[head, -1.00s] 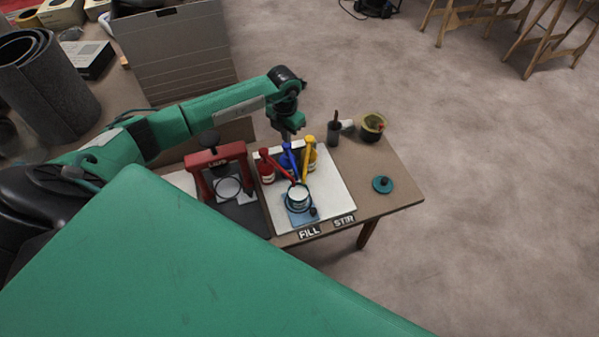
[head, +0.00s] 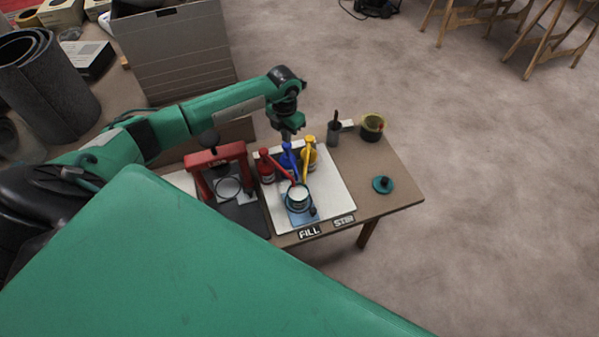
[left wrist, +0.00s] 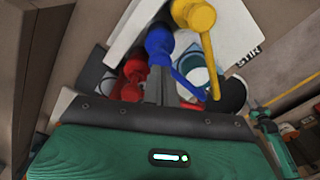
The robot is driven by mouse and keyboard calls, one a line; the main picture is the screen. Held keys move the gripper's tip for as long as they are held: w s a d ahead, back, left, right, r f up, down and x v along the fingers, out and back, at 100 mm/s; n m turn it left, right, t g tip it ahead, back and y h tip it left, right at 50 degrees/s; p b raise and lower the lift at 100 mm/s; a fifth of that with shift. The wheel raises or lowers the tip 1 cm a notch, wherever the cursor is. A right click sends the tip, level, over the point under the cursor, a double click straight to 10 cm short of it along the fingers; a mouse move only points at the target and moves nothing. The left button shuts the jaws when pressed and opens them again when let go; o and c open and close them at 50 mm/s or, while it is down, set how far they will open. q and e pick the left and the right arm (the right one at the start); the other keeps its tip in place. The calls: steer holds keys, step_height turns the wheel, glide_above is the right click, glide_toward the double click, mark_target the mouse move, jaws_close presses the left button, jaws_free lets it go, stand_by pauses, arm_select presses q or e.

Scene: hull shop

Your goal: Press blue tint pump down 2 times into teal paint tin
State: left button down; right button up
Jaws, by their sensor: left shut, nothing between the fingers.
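The blue tint pump (head: 287,160) stands between a red pump (head: 266,172) and a yellow pump (head: 309,155) on a white board. The teal paint tin (head: 298,196) sits in front of the pumps on a blue pad, open, with pale contents. My left gripper (head: 288,138) points down at the blue pump's top, shut and empty. In the left wrist view its fingers (left wrist: 158,84) overlap the blue pump head (left wrist: 159,44); whether they touch is unclear. The tin (left wrist: 196,72) shows there partly behind the spouts. My right gripper is not in view.
A red press frame (head: 217,155) stands left of the board. Behind and right are a dark cup (head: 334,133) with a handle in it and a dark pot with a yellowish rim (head: 372,127). A teal lid (head: 382,185) lies at right, with bare table around it.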

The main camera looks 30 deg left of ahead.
arm_select(q)
steer(key=shift+f, duration=0.2)
steer(key=shift+f+b, duration=1.15)
steer(key=shift+f, duration=0.2)
steer(key=shift+s, duration=0.1)
steer(key=shift+r+p, duration=0.9)
steer(key=shift+r, duration=0.55)
steer(key=shift+f, duration=0.25)
